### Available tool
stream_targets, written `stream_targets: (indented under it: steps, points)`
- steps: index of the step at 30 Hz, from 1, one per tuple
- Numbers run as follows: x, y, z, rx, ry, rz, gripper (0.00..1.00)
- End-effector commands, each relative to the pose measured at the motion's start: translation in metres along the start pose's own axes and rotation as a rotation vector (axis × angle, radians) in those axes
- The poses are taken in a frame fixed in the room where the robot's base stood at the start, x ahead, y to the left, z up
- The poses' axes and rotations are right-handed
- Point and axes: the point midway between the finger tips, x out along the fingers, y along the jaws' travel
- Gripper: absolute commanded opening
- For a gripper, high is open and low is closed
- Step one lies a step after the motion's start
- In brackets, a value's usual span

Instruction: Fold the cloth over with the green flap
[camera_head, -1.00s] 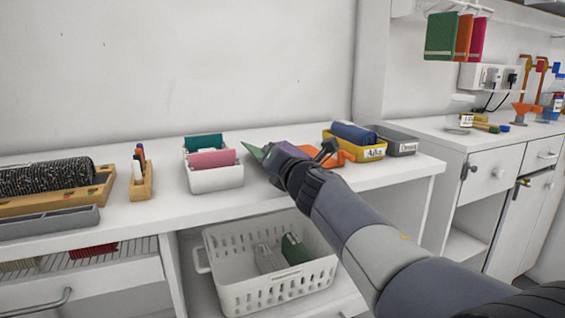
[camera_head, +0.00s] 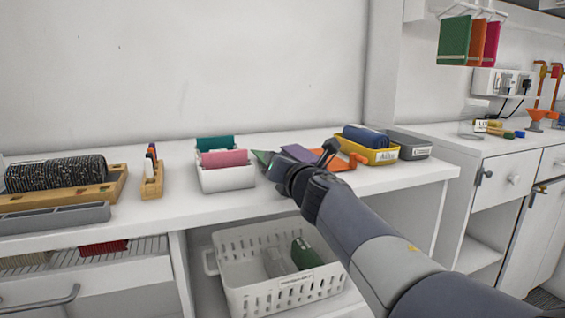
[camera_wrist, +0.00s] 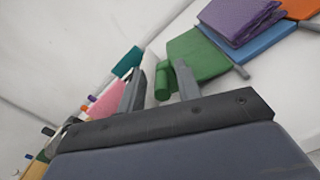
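The cloth lies on the white bench top in several coloured parts. Its green flap (camera_wrist: 200,58) is at the near end in the wrist view, with a small green roll-like tab (camera_wrist: 162,82) on its edge. A folded purple part (camera_wrist: 238,18) lies on a blue part (camera_wrist: 262,45), and an orange part (camera_wrist: 302,9) is beyond. In the head view the green flap (camera_head: 263,157), purple part (camera_head: 297,153) and orange part (camera_head: 338,162) show behind my wrist. My gripper (camera_wrist: 160,88) is open, its fingers on either side of the green tab. Whether they touch it is unclear.
A white bin (camera_head: 226,180) with teal and pink cloths stands just left of my gripper. A yellow bin (camera_head: 372,157) and a grey bin (camera_head: 412,152) stand to the right. A white basket (camera_head: 275,299) sits below the bench top. Pen holder (camera_head: 152,182) stands farther left.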

Motion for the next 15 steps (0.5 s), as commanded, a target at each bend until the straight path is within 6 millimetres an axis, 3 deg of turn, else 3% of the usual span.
stream_targets:
  steps: [3, 15]
  points:
    - [-0.0001, 0.0025, 0.0009, -0.001, -0.001, 0.007, 0.36]
    - [0.0, -0.0009, 0.0005, -0.002, -0.001, -0.001, 0.36]
